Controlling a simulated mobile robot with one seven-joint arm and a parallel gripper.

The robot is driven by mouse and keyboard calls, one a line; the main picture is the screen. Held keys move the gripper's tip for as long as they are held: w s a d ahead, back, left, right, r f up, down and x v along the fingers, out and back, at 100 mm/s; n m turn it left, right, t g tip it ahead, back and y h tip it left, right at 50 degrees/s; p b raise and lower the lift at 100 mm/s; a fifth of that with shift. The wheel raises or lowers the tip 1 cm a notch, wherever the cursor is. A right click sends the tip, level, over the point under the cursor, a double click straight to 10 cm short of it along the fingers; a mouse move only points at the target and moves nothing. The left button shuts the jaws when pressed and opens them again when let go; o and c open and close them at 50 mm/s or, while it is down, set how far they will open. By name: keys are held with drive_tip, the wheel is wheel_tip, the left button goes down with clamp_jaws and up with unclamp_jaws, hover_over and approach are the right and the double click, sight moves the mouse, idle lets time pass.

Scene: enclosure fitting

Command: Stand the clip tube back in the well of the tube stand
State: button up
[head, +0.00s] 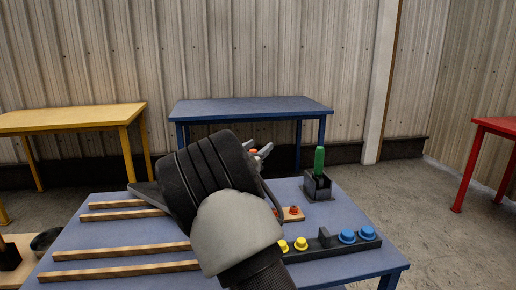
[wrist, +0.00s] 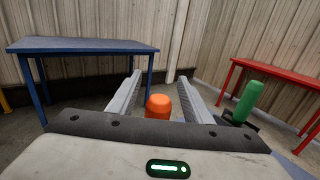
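A green tube (head: 319,160) with a rounded top stands upright in a black tube stand (head: 318,192) at the back right of the near blue table. The tube also shows in the wrist view (wrist: 248,101), right of my fingers and apart from them; the stand's well is hidden. My gripper (wrist: 160,80) points away from me, its two grey fingers apart. A round-topped orange piece (wrist: 160,106) is between them. Narrow gaps seem to show beside it, so I cannot tell whether it is held. Its lower part is hidden. I cannot tell whether the orange piece is a tube.
A dark rail with yellow (head: 300,243) and blue knobs (head: 347,237) lies at the table's front right. Wooden strips (head: 125,254) lie on the left. A small board with red pieces (head: 293,210) is partly hidden by my arm. A blue table (head: 250,107) stands behind.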

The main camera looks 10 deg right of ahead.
drive_tip(key=p+v, duration=0.3)
drive_tip(key=v, duration=1.3)
drive_tip(key=s+d+f+m+g+y, duration=0.2)
drive_tip(key=s+d+m+g, duration=0.8)
drive_tip(key=s+d+m, duration=0.75)
drive_tip(key=s+a+r+m+t+y, duration=0.1)
drive_tip(key=s+a+m+y, duration=0.4)
drive_tip(key=s, duration=0.5)
drive_tip(key=s+a+m+y, duration=0.3)
drive_tip(key=s+a+m, duration=0.25)
drive_tip(key=s, duration=0.35)
wheel_tip(320, 180, up, 25)
drive_tip(key=p, duration=2.5)
drive_tip(key=shift+s+d+m+y, duration=0.2)
drive_tip(key=shift+m+y, duration=0.1)
drive_tip(key=shift+m, duration=0.1)
